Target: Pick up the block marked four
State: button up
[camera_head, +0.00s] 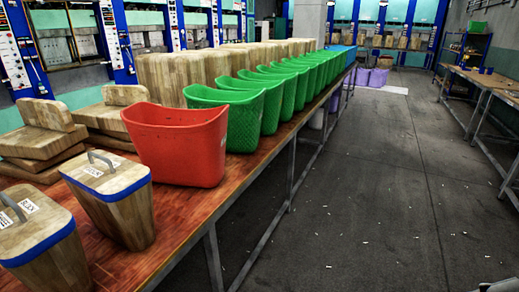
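Two tapered wooden blocks with blue bands stand on the near left end of the long table. The right block (128,215) is upright and has a grey loop handle and a white label on top. The left block (50,268) is cut off by the picture's left and bottom edges and has a similar handle and label. The print on both labels is too small and slanted for me to read a number, so I cannot tell which is marked four. My gripper is not in view.
A red basket (178,145) stands just behind the right block, with a row of green baskets (245,115) beyond. Wooden pieces (40,140) lie at the left. The wooden table (180,220) has a bare strip along its right edge. Open grey floor (370,200) lies to the right.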

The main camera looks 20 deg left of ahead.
aim_at(116, 192)
jog(key=i+u, duration=0.15)
jog(key=i, duration=0.35)
jog(key=i+l+u, duration=0.15)
jog(key=i, duration=0.35)
jog(key=i+u, duration=0.15)
jog(key=u, duration=0.25)
jog(key=i+u, duration=0.2)
jog(key=u, duration=0.15)
jog(key=i+u, duration=0.15)
jog(key=u, duration=0.25)
jog(key=i+l+u, duration=0.1)
jog(key=u, duration=0.25)
jog(key=i+u, duration=0.3)
jog(key=u, duration=0.15)
jog(key=i+l+u, duration=0.25)
jog(key=u, duration=0.2)
